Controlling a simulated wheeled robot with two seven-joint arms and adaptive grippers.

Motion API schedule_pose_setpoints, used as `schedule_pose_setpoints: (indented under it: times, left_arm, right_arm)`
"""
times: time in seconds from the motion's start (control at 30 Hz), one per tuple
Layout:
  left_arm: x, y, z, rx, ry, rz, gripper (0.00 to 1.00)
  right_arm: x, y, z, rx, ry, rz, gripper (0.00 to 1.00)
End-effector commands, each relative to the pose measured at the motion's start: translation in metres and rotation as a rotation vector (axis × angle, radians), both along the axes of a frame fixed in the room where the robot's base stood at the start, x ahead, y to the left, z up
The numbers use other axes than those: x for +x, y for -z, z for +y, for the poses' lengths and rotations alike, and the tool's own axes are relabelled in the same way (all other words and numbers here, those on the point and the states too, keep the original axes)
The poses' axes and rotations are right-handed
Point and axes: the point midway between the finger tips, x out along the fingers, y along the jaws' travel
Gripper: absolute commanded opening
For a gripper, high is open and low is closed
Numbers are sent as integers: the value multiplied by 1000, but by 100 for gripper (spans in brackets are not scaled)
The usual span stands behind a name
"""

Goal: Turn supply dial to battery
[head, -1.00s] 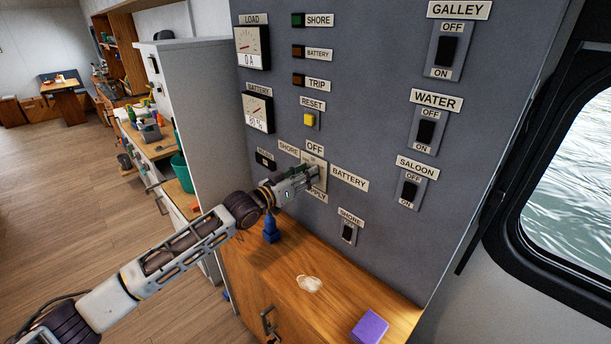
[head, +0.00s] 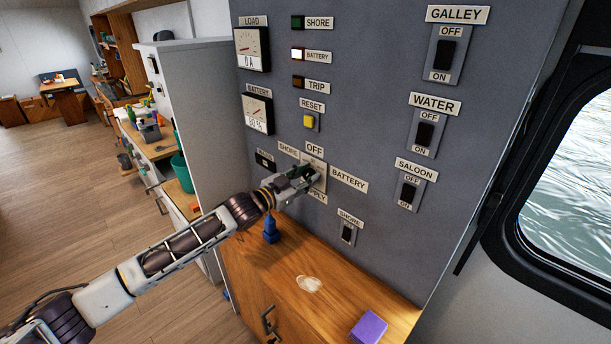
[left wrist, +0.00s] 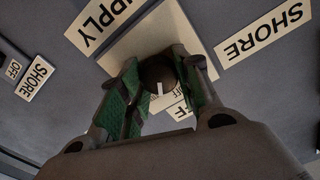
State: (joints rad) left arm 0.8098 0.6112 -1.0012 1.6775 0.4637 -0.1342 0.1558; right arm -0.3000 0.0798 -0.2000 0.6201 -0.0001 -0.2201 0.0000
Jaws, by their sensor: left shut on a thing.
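The supply dial is a black knob (left wrist: 157,73) with a short white mark, on a pale plate (head: 320,172) on the grey panel. My left gripper (head: 314,174) reaches it from the left and covers most of it in the head view. In the left wrist view its green-padded fingers are shut on the knob, one on each side. The white mark points down in that view, away from the SUPPLY and SHORE labels. The BATTERY label (head: 349,179) is right of the dial and the OFF label (head: 314,149) above it. The battery lamp (head: 298,54) is lit.
The shore lamp (head: 297,22) and trip lamp (head: 298,82) look dark. A yellow reset button (head: 309,122) is above the dial, a small shore switch (head: 347,232) below it. A blue object (head: 271,230) and purple block (head: 369,327) stand on the wooden counter.

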Motion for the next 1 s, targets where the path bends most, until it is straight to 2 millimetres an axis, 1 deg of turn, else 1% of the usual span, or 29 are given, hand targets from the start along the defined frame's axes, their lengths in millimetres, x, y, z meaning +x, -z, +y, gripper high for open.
schedule_pose_setpoints:
  times: [0.2, 0.4, 0.9, 0.93, 1.0]
  left_arm:
    - [0, 0, 0, 107, 0, -102, 9]
    - [0, 1, 0, 161, 0, -158, 9]
    - [-1, 1, 0, 178, 0, -175, 9]
    - [-1, 1, 0, 178, 0, -175, 37]
    - [-1, 1, 0, 178, 0, -175, 46]
  right_arm:
    - [0, -5, 0, 0, 0, 0, 40]
    - [0, -7, 0, 0, 0, 0, 40]
    - [0, -7, 0, 0, 0, 0, 40]
    - [0, -7, 0, 0, 0, 0, 40]
    - [0, -7, 0, 0, 0, 0, 40]
